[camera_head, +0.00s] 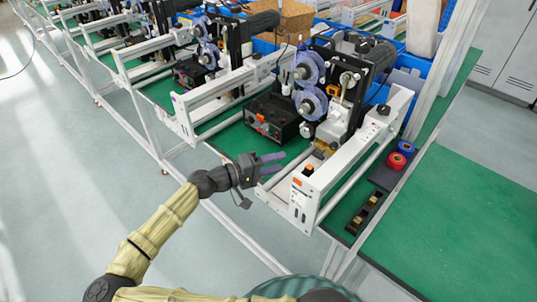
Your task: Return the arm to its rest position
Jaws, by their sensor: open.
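My gripper (272,165) is at the middle of the view, at the end of my arm, which reaches up from the lower left. Its two dark fingers point right, spread apart with nothing between them. It is in front of the nearest coder machine (305,195), close to the left end of its white frame. I cannot tell whether the fingers touch the frame. The machine carries two clear blue-purple reels (310,103) and a black control box (272,118) with red parts.
More coder machines (205,55) stand in a row toward the upper left. Red and blue rolls (397,160) and a dark block with slots (367,212) lie on the green table (455,225), whose right part is clear. Grey floor (75,190) is open at left.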

